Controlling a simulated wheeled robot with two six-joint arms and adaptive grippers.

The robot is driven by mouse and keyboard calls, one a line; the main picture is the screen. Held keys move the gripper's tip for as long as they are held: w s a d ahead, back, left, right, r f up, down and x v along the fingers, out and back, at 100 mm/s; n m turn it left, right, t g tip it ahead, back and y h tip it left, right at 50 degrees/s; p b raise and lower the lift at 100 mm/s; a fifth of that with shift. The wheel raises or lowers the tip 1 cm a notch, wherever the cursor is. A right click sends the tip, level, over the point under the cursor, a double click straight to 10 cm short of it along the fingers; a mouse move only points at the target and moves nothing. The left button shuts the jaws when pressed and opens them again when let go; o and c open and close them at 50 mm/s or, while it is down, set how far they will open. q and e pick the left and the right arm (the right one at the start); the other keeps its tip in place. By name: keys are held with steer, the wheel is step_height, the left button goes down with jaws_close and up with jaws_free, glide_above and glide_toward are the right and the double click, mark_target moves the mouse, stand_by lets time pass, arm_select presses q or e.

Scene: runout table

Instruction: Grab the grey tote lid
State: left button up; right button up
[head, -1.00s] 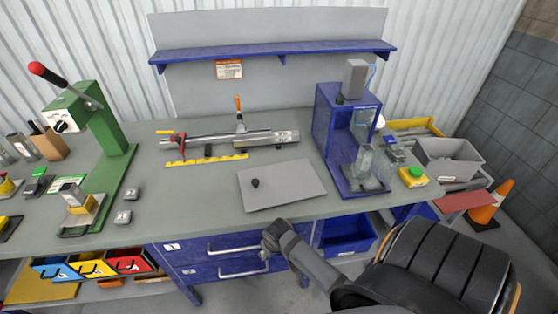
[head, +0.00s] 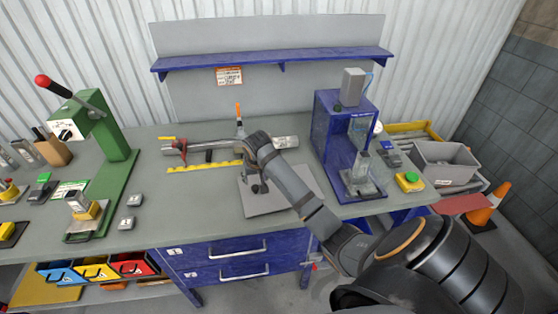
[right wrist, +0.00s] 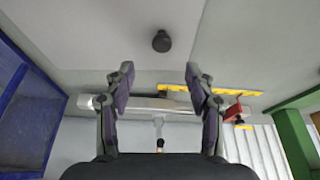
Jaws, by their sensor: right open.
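The grey tote lid (head: 268,203) is a flat plate with a small black knob, lying on the bench near its front edge. My right gripper (head: 258,184) is above the lid beside the knob, and its arm covers part of the plate. In the right wrist view the lid (right wrist: 70,35) fills the upper left and the knob (right wrist: 162,41) stands just beyond the two spread fingertips (right wrist: 158,75). The right gripper is open with nothing between its fingers. My left gripper is not in view.
A blue press (head: 330,140) stands right of the lid. A metal tube fixture (head: 190,145) and a yellow rule (head: 195,167) lie behind it. A green lever press (head: 115,150) stands left. The bench (head: 185,205) left of the lid is clear.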

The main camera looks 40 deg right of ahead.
mark_target(255, 187)
steer(key=x, duration=0.4)
steer(key=shift+f, duration=0.15)
steer(key=p+x, duration=0.1)
steer(key=x, duration=0.1)
steer(key=p+x, duration=0.1)
steer(key=x, duration=0.1)
steer(key=shift+w+a+f, duration=0.15)
steer(key=shift+a+f, duration=0.05)
steer(key=shift+f, duration=0.2)
steer(key=shift+w+f, duration=0.1)
steer(key=shift+f, duration=0.15)
steer(key=shift+r, duration=0.1)
jaws_close()
